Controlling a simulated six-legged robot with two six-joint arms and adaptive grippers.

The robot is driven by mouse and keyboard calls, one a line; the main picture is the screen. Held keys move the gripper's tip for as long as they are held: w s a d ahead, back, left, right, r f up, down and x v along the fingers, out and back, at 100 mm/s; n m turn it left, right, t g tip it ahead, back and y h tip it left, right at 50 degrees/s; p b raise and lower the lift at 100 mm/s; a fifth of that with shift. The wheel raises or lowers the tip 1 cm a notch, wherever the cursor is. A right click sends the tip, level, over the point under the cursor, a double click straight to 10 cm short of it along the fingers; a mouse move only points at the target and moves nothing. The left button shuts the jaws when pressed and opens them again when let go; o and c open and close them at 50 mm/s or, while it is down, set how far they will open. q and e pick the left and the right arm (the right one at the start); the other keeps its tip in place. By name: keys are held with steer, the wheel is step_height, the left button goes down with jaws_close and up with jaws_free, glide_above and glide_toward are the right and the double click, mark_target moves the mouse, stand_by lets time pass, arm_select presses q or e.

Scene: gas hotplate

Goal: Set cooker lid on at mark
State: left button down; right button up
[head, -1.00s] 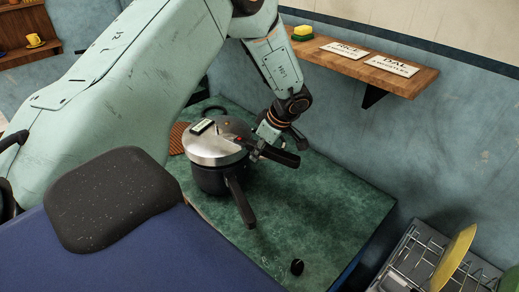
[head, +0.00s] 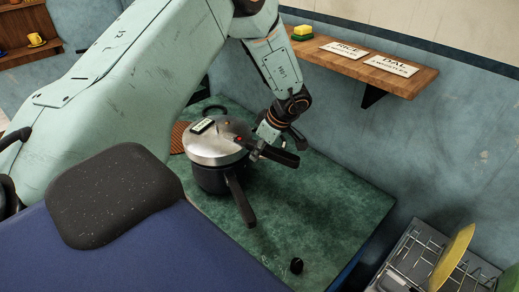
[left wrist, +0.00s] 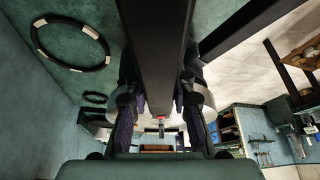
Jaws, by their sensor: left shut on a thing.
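The steel cooker lid (head: 210,146) sits at the top of the dark cooker pot (head: 212,180) on the green counter. I cannot tell whether it is seated. A small pale label or display lies on the lid. The lid's black handle (head: 278,154) points right, while the pot's long black handle (head: 241,201) points toward the front, so the two are at an angle. My left gripper (head: 259,147) is shut on the lid handle. In the left wrist view the handle (left wrist: 158,50) runs as a dark bar between the fingers (left wrist: 159,112). My right gripper is not in view.
A black ring (head: 211,109) lies behind the pot, near a brown mat (head: 178,138). A dish rack (head: 425,262) stands at the right, below the wall shelf (head: 375,67). The counter right of the pot is clear.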

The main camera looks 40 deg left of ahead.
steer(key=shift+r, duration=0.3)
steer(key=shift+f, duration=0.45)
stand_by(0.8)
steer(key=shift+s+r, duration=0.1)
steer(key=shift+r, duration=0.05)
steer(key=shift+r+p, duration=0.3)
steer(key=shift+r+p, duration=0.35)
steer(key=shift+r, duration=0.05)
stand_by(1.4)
